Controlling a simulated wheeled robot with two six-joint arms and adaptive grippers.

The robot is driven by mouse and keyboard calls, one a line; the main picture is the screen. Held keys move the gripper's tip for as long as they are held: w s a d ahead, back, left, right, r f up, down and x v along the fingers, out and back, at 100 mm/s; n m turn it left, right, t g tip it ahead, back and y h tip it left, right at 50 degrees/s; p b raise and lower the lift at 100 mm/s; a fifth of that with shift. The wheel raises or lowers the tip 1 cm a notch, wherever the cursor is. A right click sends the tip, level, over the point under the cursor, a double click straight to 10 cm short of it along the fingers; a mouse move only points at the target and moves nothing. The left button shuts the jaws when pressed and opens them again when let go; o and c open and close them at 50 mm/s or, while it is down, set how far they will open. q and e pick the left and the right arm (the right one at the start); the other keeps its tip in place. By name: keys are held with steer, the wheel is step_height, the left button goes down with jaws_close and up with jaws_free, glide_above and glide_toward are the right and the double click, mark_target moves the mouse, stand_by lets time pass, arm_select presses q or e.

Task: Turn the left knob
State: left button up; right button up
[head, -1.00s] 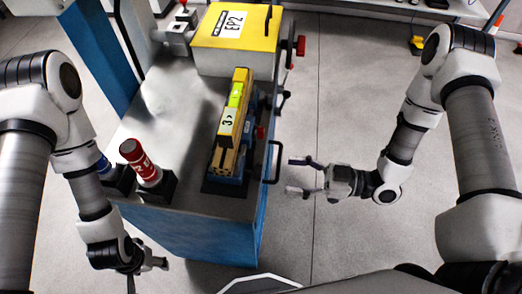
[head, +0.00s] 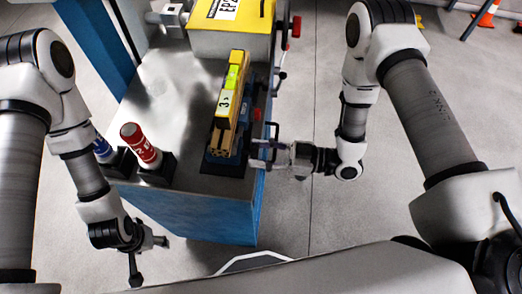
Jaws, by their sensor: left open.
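Two red knob-like parts show on the bench's right side, one (head: 258,114) beside the yellow-and-blue unit (head: 228,110) and one (head: 296,26) by the yellow box. I cannot tell which is the left knob. My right gripper (head: 262,152) is at the bench's right edge, close to the near red part and a dark handle there. Its fingertips overlap the edge, so I cannot tell whether it grips anything. My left gripper (head: 148,262) is open and empty, low in front of the bench's near left corner.
A red cylinder (head: 140,145) and a blue one (head: 102,147) stand in black holders at the bench's near left. A yellow box (head: 230,22) stands at the back. A blue post (head: 95,45) rises at left. The floor right of the bench is open.

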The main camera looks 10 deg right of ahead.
steer(key=m, duration=0.2)
steer(key=shift+r+m+b, duration=0.1)
steer(key=shift+m+b, duration=0.25)
steer(key=shift+m, duration=0.05)
steer(key=o, duration=1.1)
steer(key=v, duration=1.2)
